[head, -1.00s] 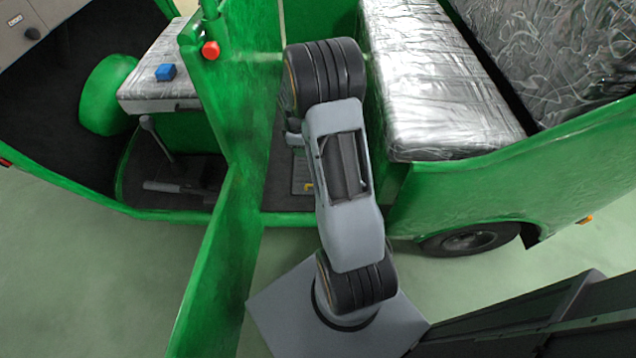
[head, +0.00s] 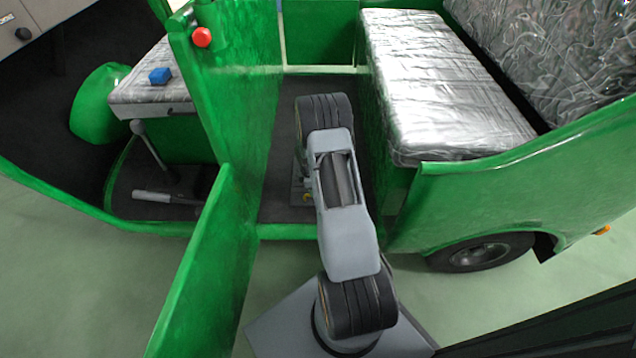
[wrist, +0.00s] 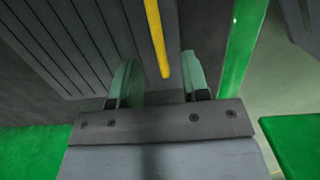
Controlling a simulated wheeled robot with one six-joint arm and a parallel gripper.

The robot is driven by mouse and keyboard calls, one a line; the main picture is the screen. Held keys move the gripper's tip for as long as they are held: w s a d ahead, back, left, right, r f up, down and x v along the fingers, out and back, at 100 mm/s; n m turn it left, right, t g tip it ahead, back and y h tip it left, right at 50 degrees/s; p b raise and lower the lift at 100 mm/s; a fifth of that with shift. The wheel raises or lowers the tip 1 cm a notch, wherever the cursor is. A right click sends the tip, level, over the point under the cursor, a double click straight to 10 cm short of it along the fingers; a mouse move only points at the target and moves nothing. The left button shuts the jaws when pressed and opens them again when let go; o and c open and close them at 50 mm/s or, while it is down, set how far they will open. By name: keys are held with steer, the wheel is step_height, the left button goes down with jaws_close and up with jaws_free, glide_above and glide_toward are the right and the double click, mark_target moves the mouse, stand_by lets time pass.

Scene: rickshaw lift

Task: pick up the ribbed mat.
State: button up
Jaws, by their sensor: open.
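The ribbed mat (wrist: 60,40) is a grey panel with dark parallel grooves, filling the upper left and middle of the wrist view. In the head view only a small grey piece of the mat (head: 299,192) shows at the left of my arm, with a bit of yellow; the rest is hidden. My gripper (wrist: 160,82) is open, its two greenish fingers apart over the mat's near right part, with nothing seen between them. Whether the fingers touch the mat I cannot tell. My arm hides the gripper in the head view.
The green rickshaw's doorway surrounds my arm, with a green panel (head: 205,270) at left and a silver-covered bench (head: 435,85) at right. A green sill edge (wrist: 240,50) lies right of the gripper.

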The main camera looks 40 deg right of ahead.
steer(key=shift+s+d+f+b, duration=0.15)
steer(key=shift+f+b, duration=0.5)
steer(key=shift+f, duration=0.65)
steer(key=shift+s+d+f+b, duration=0.15)
steer(key=shift+f+b, duration=0.5)
steer(key=shift+f, duration=0.65)
steer(key=shift+w, duration=0.1)
steer(key=shift+r, duration=0.1)
jaws_close()
